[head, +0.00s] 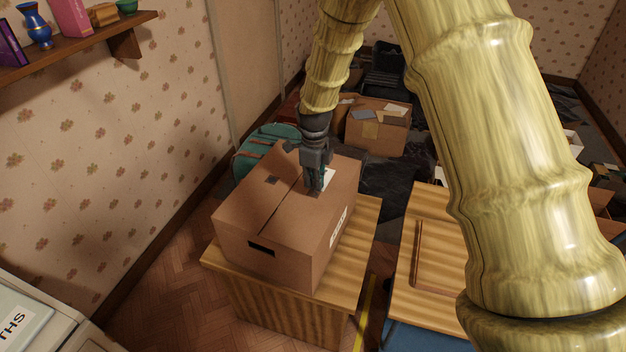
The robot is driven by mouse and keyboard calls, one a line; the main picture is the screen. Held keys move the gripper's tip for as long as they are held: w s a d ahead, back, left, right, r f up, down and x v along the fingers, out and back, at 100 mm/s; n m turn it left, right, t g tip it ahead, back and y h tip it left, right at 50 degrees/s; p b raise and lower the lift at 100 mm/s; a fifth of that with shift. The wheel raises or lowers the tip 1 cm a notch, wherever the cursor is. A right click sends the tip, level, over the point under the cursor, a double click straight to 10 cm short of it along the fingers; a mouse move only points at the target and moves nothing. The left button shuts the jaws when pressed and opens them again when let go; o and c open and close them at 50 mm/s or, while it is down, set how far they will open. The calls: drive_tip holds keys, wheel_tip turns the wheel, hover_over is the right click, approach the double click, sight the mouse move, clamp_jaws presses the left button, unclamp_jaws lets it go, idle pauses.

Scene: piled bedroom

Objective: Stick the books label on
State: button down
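A large closed cardboard box (265,215) stands on a small wooden table (340,290). My gripper (317,188) points down at the right part of the box top, close to it or touching it. A white label (329,179) shows at the fingers; I cannot tell whether it lies flat on the box or is held, and its print is not legible. A second white label with dark print (339,227) is on the box's right side, too small to read. The fingers are small and dark, and their gap is not clear.
A second wooden table (400,305) stands to the right, with a blue seat (415,338) before it. Another cardboard box (377,128) and a teal suitcase (262,146) are behind. A wall shelf (80,45) holds ornaments. A narrow gap separates the two tables.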

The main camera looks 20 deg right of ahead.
sight(313, 204)
drive_tip(key=shift+w+a+f, duration=0.1)
drive_tip(key=shift+w+f, duration=0.4)
drive_tip(key=shift+f, duration=0.15)
drive_tip(key=shift+s+f, duration=0.2)
drive_tip(key=shift+s, duration=0.1)
drive_tip(key=shift+f, duration=0.25)
drive_tip(key=shift+w+f+b, duration=0.15)
drive_tip(key=shift+f+b, duration=0.2)
drive_tip(key=shift+f, duration=0.35)
drive_tip(key=shift+f+b, duration=0.4)
drive_tip(key=shift+f, duration=1.1)
drive_tip(key=shift+f, duration=0.5)
drive_tip(key=c, duration=1.6)
unclamp_jaws()
drive_tip(key=shift+o, duration=0.2)
